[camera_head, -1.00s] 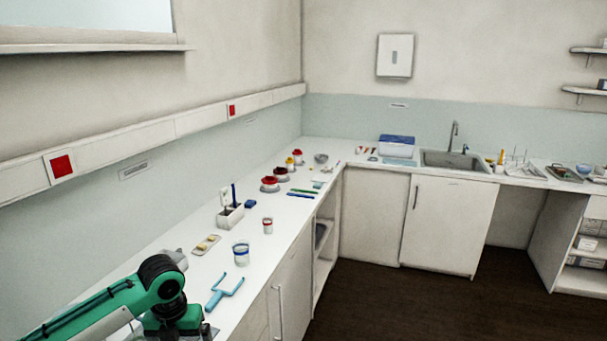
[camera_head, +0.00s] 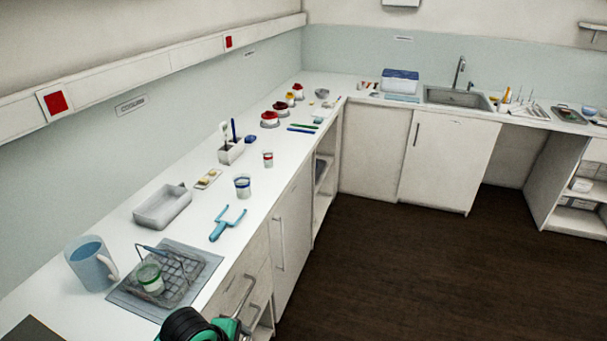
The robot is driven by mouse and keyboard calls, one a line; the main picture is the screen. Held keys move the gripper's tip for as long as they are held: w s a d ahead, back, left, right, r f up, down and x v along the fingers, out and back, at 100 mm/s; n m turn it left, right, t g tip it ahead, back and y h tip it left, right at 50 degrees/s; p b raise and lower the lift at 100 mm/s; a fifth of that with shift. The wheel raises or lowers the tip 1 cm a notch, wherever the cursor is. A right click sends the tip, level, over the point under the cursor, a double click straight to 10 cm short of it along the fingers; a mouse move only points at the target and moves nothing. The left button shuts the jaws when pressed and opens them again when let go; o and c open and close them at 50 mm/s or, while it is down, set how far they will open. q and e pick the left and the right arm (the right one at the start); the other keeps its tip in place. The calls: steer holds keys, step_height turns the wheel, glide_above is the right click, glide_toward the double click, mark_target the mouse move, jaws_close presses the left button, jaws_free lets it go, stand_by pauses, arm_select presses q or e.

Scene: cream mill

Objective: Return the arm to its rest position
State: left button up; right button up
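Only a green and black part of one of my arms (camera_head: 205,326) shows, at the bottom edge in front of the counter. No gripper fingers are visible, and I cannot tell whether anything is held. Both grippers are out of the picture.
The white counter (camera_head: 105,215) holds a blue jug (camera_head: 88,262), a wire rack (camera_head: 186,274) with a green-rimmed jar (camera_head: 149,278), a grey tray (camera_head: 163,207) and a blue forked tool (camera_head: 227,222). Drawer handles stick out near my arm. The dark floor (camera_head: 390,270) is clear.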

arm_select(q)
steer(key=s+a+f+n+t+y, duration=0.1)
steer(key=s+a+n+y, duration=0.1)
steer(key=s+a+n, duration=0.5)
steer(key=s+a+f+n+y, duration=0.1)
steer(key=s+a+n, duration=0.1)
steer(key=s+n, duration=0.75)
step_height(320, 180, down, 31)
steer(key=w+g, duration=0.1)
steer(key=s+a+f, duration=0.1)
steer(key=s+f, duration=0.8)
steer(key=f, duration=0.1)
steer(key=s+a+f+g, duration=0.1)
steer(key=s+a+f, duration=0.1)
steer(key=s+f, duration=0.8)
steer(key=shift+a+n+g, duration=0.25)
steer(key=shift+n+g, duration=0.05)
steer(key=shift+n, duration=0.05)
arm_select(e)
steer(key=shift+a, duration=0.1)
steer(key=shift+a, duration=0.25)
